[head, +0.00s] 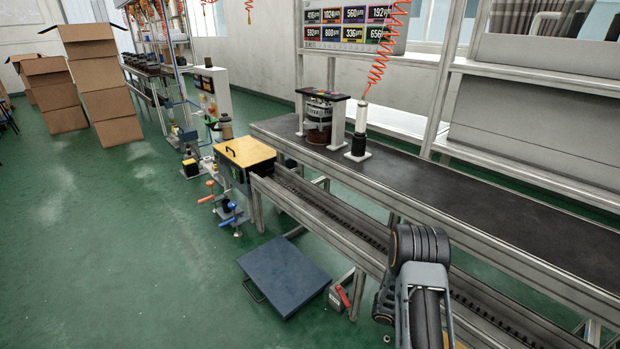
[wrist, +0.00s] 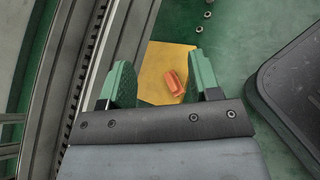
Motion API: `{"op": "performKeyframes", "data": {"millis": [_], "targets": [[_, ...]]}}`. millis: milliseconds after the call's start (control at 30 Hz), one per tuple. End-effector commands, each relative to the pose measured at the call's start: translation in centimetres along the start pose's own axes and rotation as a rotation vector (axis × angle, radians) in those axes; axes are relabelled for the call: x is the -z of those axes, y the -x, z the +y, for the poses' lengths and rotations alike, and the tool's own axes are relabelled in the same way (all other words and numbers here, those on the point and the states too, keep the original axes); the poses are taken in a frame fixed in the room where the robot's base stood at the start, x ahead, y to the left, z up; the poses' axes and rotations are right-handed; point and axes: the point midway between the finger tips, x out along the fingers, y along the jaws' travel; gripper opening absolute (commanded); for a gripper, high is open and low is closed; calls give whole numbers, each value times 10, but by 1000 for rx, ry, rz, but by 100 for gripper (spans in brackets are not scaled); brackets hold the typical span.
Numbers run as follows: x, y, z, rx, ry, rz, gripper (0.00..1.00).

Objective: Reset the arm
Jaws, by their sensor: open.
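My gripper (wrist: 158,58) shows in the wrist view with its two green fingers apart and nothing held between them. An orange piece (wrist: 173,81) lies on a yellow patch (wrist: 160,56) beyond the fingers, showing in the gap between them; the distance to it cannot be told. In the head view, my dark arm stands at the lower right in front of the conveyor line; the gripper does not show there.
The long conveyor bench (head: 480,190) with its lower rail (head: 330,220) runs along the right. An alternator fixture (head: 318,118) stands on it. A dark blue floor plate (head: 284,275) lies beside a yellow-topped stand (head: 244,151). Cardboard boxes (head: 106,100) are stacked far left. The green floor at left is clear.

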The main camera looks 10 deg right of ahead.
Motion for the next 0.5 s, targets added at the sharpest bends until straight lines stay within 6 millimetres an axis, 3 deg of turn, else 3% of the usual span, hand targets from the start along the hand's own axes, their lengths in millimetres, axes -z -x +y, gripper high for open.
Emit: {"op": "performKeyframes", "data": {"millis": [33, 200, 500], "targets": [[-39, 32, 17, 22, -71, 26, 57], [-129, 118, 36, 147, -299, 154, 57], [-265, 263, 25, 372, -641, 513, 57]]}}
